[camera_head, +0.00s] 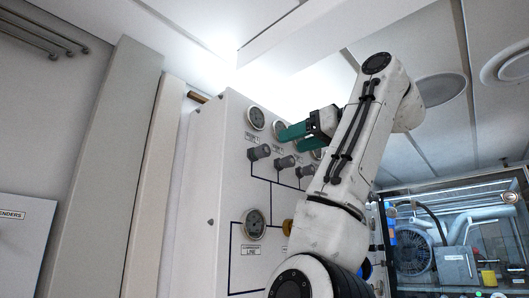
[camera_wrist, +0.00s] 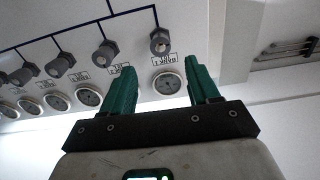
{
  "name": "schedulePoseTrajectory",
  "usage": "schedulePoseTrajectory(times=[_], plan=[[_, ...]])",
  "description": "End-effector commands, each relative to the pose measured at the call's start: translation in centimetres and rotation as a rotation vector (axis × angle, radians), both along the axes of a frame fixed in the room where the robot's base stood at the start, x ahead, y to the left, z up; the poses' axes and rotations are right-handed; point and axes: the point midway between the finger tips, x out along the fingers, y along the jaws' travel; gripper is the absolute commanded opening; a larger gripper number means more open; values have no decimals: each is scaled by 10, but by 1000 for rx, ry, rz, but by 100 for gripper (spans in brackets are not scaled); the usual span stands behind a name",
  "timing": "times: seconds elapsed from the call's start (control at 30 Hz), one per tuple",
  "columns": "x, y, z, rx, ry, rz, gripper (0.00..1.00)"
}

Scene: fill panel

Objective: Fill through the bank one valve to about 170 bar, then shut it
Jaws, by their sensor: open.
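The bank one valve is a dark grey knob (camera_head: 259,152) at the left of the panel's valve row. It shows in the wrist view (camera_wrist: 160,41) beyond my fingertips, apart from them. Its gauge (camera_head: 256,118) sits above it in the head view and between my fingers in the wrist view (camera_wrist: 167,83). The needle is too small to read. My gripper (camera_head: 288,138) has green fingers, open and empty, in front of the panel's upper part, right of bank one. In the wrist view it (camera_wrist: 163,68) frames the inverted bank one label.
Other bank valves (camera_head: 285,162) sit close to the right in a descending row, partly hidden by my arm. Below is the compressor line gauge (camera_head: 254,223). A glass-fronted machinery enclosure (camera_head: 455,245) stands at right.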

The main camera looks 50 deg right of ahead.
Motion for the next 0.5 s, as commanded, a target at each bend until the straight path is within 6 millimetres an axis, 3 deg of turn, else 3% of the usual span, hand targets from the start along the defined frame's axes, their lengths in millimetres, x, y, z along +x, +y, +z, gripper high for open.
schedulePoseTrajectory(times=[0.17,0.5], plan=[[12,1,1,-23,3,1,60],[71,3,3,-21,4,2,60]])
